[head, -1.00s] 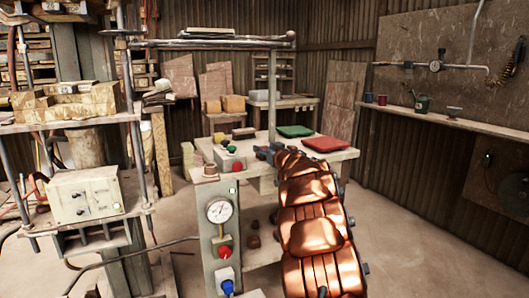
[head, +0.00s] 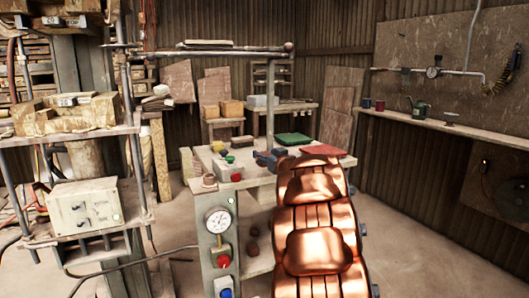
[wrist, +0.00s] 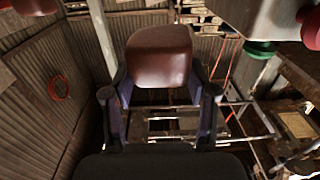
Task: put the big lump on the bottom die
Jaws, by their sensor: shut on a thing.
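A reddish-brown lump (wrist: 160,57) with rounded edges is between the two fingers of my gripper (wrist: 160,92) in the wrist view. The fingers are shut on its sides, and most of it stands out beyond the fingertips. In the head view my gripper (head: 269,158) shows small and bluish over the worktable, and I cannot make out the lump there. The bottom die (head: 72,112), a pale yellowish block, sits on the press plate at the left of the head view, well apart from my gripper. The upper die (head: 72,18) hangs above it with an open gap between.
The worktable (head: 262,182) carries a green mat (head: 293,139), a red mat (head: 322,150) and a button box (head: 229,172). A control post with a gauge (head: 218,220) stands between press and table. Press rods (head: 137,165) flank the die. Floor is clear at right.

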